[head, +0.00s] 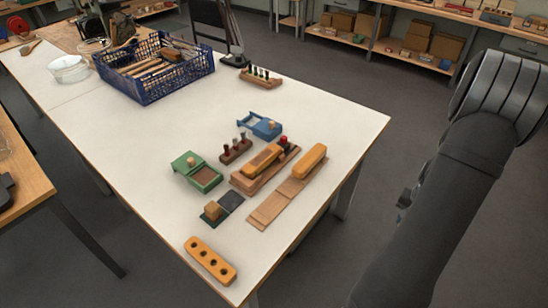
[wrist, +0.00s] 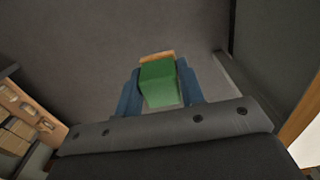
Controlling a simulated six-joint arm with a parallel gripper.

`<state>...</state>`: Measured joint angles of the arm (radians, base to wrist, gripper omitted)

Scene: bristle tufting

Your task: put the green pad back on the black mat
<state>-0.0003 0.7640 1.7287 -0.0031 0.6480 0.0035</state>
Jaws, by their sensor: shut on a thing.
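My gripper (wrist: 161,92) is shut on the green pad (wrist: 158,82), a green block with a wood-coloured edge, between its two blue fingers in the wrist view. Grey floor shows behind the pad. In the head view my arm is at the right, off the table's edge, and hides most of the gripper and the pad. The black mat (head: 233,199) lies flat near the front middle of the white table, apart from my gripper. A small wooden block (head: 211,210) on a dark base stands at the mat's left end.
An orange block with holes (head: 210,260) lies in front. A blue crate (head: 152,72) stands farther back. The table's middle left is clear.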

